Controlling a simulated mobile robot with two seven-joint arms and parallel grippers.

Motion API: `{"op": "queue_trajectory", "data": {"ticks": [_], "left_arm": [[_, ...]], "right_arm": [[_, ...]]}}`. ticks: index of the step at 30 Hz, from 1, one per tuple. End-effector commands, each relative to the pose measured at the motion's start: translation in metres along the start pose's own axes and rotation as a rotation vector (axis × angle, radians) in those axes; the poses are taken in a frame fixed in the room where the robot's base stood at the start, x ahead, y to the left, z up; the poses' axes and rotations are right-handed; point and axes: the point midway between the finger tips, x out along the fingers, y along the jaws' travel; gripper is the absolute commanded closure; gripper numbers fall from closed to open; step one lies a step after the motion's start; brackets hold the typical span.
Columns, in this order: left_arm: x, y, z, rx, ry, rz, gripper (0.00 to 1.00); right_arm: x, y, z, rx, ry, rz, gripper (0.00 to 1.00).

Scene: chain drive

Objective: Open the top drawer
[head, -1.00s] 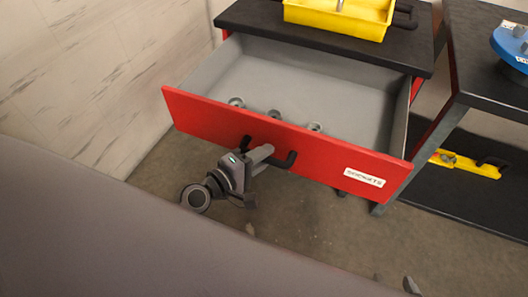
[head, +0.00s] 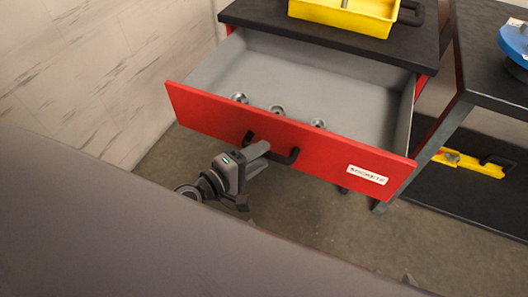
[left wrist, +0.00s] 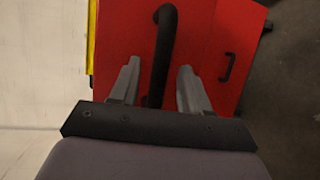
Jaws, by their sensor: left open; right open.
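The top drawer (head: 335,157) has a red front and a grey inside, and is pulled far out of its cabinet. Its black bar handle (head: 289,157) is on the middle of the front. My left gripper (head: 262,150) is at the left part of the handle. In the left wrist view its open fingers (left wrist: 157,85) lie on either side of the black handle (left wrist: 165,45), with gaps visible. Of my right gripper only a small dark tip (head: 408,279) seems to show at the bottom edge of the head view.
Several small metal parts (head: 277,110) lie in the drawer behind its front. A yellow tray (head: 345,14) stands on the black cabinet top (head: 260,14). A black table (head: 492,60) with a lower shelf stands at the right. A pale wall is at the left.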

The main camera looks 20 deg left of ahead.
Motion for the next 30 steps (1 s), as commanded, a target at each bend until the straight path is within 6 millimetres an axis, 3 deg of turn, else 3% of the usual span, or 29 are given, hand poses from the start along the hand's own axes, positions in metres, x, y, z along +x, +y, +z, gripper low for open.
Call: {"op": "queue_trajectory", "data": {"ticks": [6, 12, 30], "left_arm": [[-0.031, -0.002, -0.001, 0.003, 0.0, -0.002, 0.53], [-0.045, -0.001, 0.0, 0.001, 0.0, 0.0, 0.53], [-0.047, 0.0, 0.0, 0.003, 0.0, -0.001, 0.53]], "right_arm": [[0.002, -0.001, 0.003, 0.001, -0.002, -0.002, 0.41], [0.003, -0.001, 0.003, 0.001, -0.001, -0.004, 0.41], [0.002, 0.0, 0.002, -0.008, -0.001, -0.005, 0.41]]}}
